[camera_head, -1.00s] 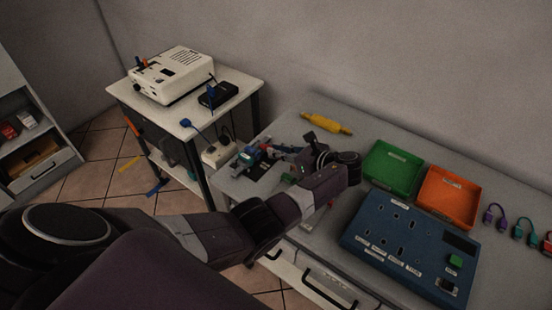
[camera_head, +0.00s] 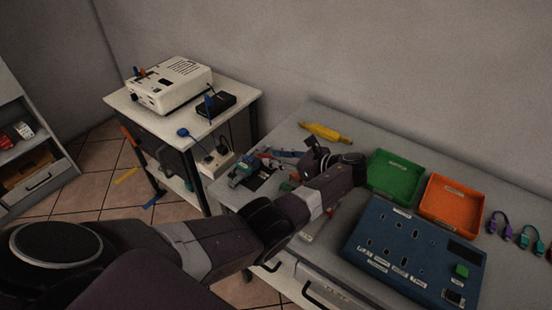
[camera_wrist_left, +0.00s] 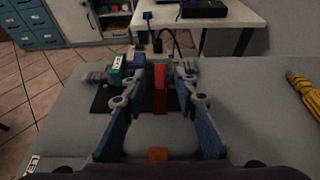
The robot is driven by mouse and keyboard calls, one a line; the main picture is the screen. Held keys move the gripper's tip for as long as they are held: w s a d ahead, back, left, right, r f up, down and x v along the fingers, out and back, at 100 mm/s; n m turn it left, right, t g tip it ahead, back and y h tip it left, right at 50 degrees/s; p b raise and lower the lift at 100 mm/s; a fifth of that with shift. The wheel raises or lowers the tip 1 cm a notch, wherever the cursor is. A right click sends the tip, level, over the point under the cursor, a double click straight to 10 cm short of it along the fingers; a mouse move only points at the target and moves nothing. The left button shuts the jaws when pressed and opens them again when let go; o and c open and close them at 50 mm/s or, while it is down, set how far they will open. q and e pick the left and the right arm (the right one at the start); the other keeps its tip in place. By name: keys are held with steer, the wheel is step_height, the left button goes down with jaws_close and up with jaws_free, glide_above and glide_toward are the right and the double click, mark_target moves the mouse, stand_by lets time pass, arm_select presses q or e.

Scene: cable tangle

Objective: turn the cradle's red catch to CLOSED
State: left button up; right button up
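The cradle stands at the left end of the grey table. A teal plug-like piece (camera_head: 240,174) sits at it and also shows in the left wrist view (camera_wrist_left: 118,69). In that view the red catch (camera_wrist_left: 160,88) is an upright red bar, seen between my fingers. My left gripper (camera_wrist_left: 161,68) is open, with its two blue-padded fingers apart on either side of the catch; I cannot tell whether either touches it. In the head view my left gripper (camera_head: 274,157) reaches toward the cradle from the right, and my arm hides part of the area. My right gripper is out of view.
A green tray (camera_head: 395,177), an orange tray (camera_head: 451,203) and a blue panel (camera_head: 414,248) fill the table to the right. A side table (camera_head: 220,118) with a white device (camera_head: 168,87) stands at the left.

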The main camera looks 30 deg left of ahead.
arm_select(q)
steer(key=shift+d, duration=0.1)
steer(key=v, duration=1.2)
